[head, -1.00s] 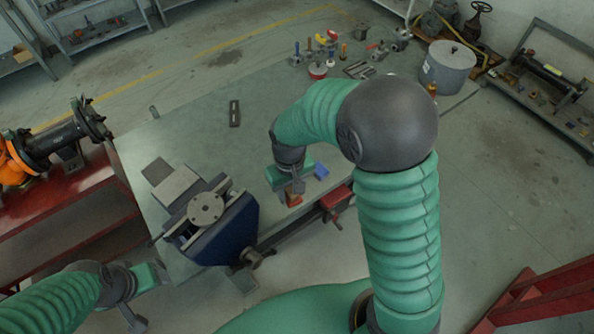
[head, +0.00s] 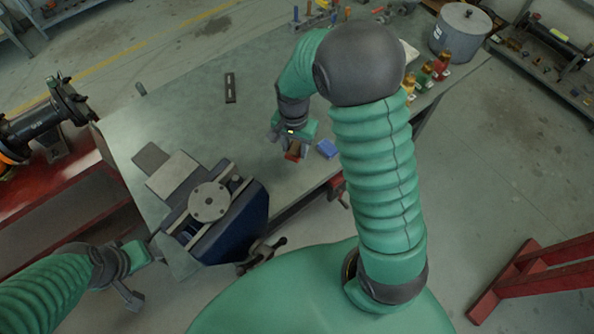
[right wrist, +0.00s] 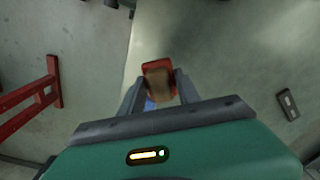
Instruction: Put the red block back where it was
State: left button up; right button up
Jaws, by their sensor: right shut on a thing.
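The red block (head: 292,156) is between the fingers of my right gripper (head: 293,148), near the workbench's front edge. My right gripper is shut on it. In the right wrist view the red block (right wrist: 158,66) shows a brownish face between the two fingertips (right wrist: 158,85). I cannot tell whether it touches the bench. A blue block (head: 327,148) lies just right of the gripper; part of it shows in the wrist view (right wrist: 150,105). My left gripper (head: 132,275) is at the lower left, beside the bench corner, with no object visible in it; its opening is unclear.
A blue vise (head: 230,220) stands on the bench's near left corner. A dark slotted bar (head: 230,88) lies farther back. Small coloured valves (head: 425,75) and a grey pot (head: 461,32) are at the back right. The middle of the workbench (head: 200,115) is clear.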

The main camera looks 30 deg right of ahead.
aim_at(297, 169)
jog(key=shift+m, duration=0.7)
jog(key=f, duration=1)
jog(key=shift+d+f, duration=0.15)
jog(key=shift+d, duration=0.15)
jog(key=shift+w+f, duration=0.15)
jog(key=shift+f, duration=0.25)
jog(key=o, duration=1.2)
jog(key=r, duration=1.2)
jog(key=shift+a+r, duration=0.1)
jog(key=shift+a, duration=0.1)
jog(key=s+a+r+n+t, duration=0.1)
jog(key=s+a+n, duration=0.1)
jog(key=s+n, duration=0.1)
jog(key=s+a+r+n, duration=0.1)
jog(key=s+a+n, duration=0.1)
jog(key=n, duration=0.3)
jog(key=s+a+r+n+t, duration=0.1)
jog(key=s+a+r+n, duration=0.1)
jog(key=s+a+n, duration=0.1)
jog(key=shift+s+n+t, duration=0.3)
jog(key=shift+s+n, duration=0.3)
jog(key=shift+n, duration=0.2)
